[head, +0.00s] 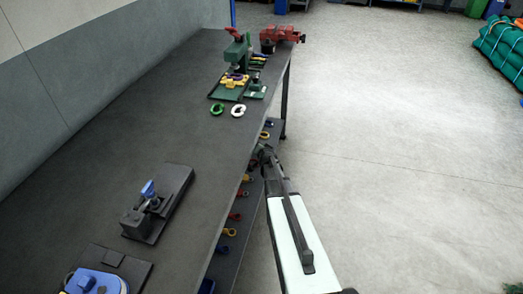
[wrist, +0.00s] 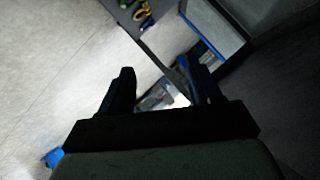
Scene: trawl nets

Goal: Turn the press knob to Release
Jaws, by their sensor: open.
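A green press-like device (head: 240,54) with a red part (head: 233,32) on top stands at the far end of the dark bench (head: 150,110) in the head view. I cannot make out which part is the knob, nor any Release marking. My gripper (head: 264,153) is beside the bench's right edge, well short of the green device and apart from it. In the wrist view my gripper (wrist: 163,80) has its two dark fingers spread, with nothing between them.
A black fixture with a blue-topped part (head: 148,189) and a blue device (head: 98,282) sit nearer on the bench. A green tray (head: 215,94), a green ring (head: 217,109), a white ring (head: 238,111) and a red vise (head: 284,33) are at the far end. Mid-bench is clear.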

